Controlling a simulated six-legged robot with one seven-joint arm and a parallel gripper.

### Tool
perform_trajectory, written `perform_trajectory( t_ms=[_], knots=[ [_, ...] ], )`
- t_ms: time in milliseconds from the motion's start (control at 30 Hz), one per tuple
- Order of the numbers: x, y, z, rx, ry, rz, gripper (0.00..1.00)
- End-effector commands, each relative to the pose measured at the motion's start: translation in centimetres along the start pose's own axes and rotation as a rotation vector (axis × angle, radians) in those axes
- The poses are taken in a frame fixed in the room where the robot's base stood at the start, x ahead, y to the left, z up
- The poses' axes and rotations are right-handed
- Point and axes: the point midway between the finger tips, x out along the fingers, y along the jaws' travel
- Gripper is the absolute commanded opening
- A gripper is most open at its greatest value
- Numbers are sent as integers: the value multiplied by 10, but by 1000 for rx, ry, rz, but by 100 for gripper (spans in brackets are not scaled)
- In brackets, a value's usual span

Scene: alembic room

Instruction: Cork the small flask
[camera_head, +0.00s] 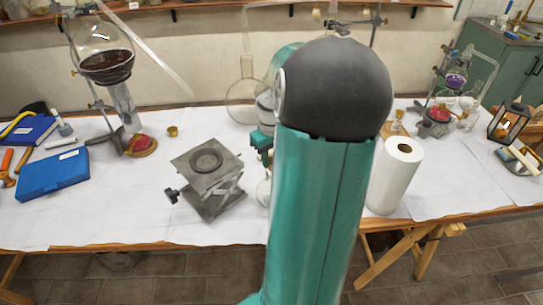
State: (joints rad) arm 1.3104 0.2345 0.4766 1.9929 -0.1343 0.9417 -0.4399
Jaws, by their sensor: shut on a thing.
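My gripper (265,157) shows only as a narrow teal and dark strip at the left edge of my arm. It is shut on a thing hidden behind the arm. Just below it, the left edge of a rounded clear glass vessel (263,191) shows on the table. It may be the small flask, but its mouth is hidden. I cannot tell if the gripper touches it. A small brownish, cork-like piece (172,131) stands on the white cover left of centre. Another small glass vessel (398,119) shows partly, right of my arm.
A metal lab jack (207,175) stands left of my arm, a paper towel roll (396,175) right of it. A large round flask (247,100) stands behind. A blue box (52,174) lies left. Glassware on stands is at both back sides. The white-covered table (120,215) is clear at front left.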

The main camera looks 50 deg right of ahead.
Motion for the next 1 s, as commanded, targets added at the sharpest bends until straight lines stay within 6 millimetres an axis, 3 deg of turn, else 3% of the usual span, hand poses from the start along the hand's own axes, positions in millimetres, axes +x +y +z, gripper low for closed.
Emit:
perform_trajectory(
  t_ms=[1000],
  knots=[
    [8,0,0,0,-1,0,9]
  ],
)
